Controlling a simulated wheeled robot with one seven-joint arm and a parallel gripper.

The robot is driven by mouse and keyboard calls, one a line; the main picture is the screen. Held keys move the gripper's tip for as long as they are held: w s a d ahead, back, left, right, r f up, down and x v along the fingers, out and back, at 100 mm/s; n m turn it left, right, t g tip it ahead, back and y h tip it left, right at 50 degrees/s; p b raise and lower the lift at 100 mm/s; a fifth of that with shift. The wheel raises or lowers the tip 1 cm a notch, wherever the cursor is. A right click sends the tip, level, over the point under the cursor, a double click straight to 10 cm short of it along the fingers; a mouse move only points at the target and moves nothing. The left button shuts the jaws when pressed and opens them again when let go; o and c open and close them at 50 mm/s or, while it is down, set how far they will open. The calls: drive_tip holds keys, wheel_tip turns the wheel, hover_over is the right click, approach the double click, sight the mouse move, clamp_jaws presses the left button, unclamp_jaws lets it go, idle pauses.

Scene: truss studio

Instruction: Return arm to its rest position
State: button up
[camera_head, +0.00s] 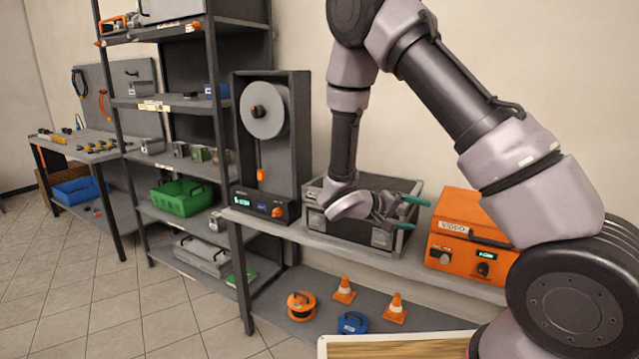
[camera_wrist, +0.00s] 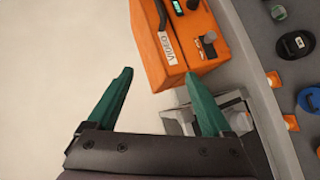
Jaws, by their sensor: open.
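My gripper (camera_head: 411,212) is at the end of my bent arm, in front of the upper part of a grey case on the shelf top. Its two green fingers stand apart with nothing between them, and they point to the right in the head view. In the wrist view my gripper (camera_wrist: 160,95) also shows open and empty. The fingertips are left of the orange VIDEO box and apart from it in the head view. My arm reaches from the lower right, up over the top edge and down to the case.
The grey case (camera_head: 318,222) and orange VIDEO box (camera_head: 462,228) stand on the shelf top. A tall unit with a reel (camera_head: 262,108) is to the left. Traffic cones (camera_head: 343,290) and an orange cable reel (camera_head: 301,306) are below. Floor at the left is clear.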

drive_tip(key=s+d+r+m+g+y, duration=0.25)
drive_tip(key=s+r+y, duration=0.2)
drive_tip(key=r, duration=0.25)
drive_tip(key=s+d+r+m+g+y, duration=0.2)
drive_tip(key=s+r+g+y, duration=0.1)
drive_tip(key=s+r, duration=0.3)
drive_tip(key=s+a+r+t+y, duration=0.2)
drive_tip(key=s+r+t+y, duration=0.2)
drive_tip(key=r, duration=0.4)
drive_tip(key=s+a+r+t+y, duration=0.2)
drive_tip(key=s+r+t+y, duration=0.1)
drive_tip(key=r, duration=0.4)
drive_tip(key=shift+s+a+r+m+t+y, duration=0.35)
drive_tip(key=shift+s+a+m+t, duration=0.1)
drive_tip(key=shift+s, duration=0.6)
